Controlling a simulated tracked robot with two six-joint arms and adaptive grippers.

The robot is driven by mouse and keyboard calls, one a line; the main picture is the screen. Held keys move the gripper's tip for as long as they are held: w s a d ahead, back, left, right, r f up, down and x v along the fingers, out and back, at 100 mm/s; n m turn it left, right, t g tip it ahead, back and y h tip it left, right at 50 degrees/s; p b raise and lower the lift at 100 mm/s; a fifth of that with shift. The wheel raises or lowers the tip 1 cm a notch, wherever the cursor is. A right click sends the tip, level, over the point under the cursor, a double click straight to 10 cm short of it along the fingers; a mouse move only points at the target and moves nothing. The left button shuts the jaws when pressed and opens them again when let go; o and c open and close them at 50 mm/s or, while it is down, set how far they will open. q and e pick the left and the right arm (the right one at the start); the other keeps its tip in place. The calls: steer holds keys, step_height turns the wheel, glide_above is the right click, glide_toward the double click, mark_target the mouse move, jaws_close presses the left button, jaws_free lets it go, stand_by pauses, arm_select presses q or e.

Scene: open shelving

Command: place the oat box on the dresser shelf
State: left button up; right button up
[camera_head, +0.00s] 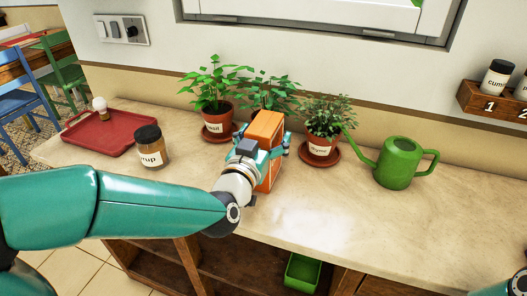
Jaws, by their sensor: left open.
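An orange box (265,127), which I take to be the oat box, stands upright on the pale countertop (345,207) in front of the potted plants. No label on it can be read from here. My left gripper (264,154) is open at the box's near side, with its fingers spread around the box. The gripper and wrist hide part of the box, and I cannot tell whether the fingers touch it. Below the counter are open brown wooden shelf compartments (237,262), perhaps the dresser shelf. My right gripper is out of view.
Three potted herbs, including basil (217,122) and thyme (322,143), stand behind the box. A green watering can (397,163) is to the right. A syrup jar (151,147) and red tray (108,139) are left. A green bin (302,272) sits below.

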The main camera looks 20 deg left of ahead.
arm_select(q)
steer(key=c, duration=1.3)
steer(key=shift+r, duration=0.1)
steer(key=shift+c, duration=1.3)
steer(key=shift+r, duration=0.2)
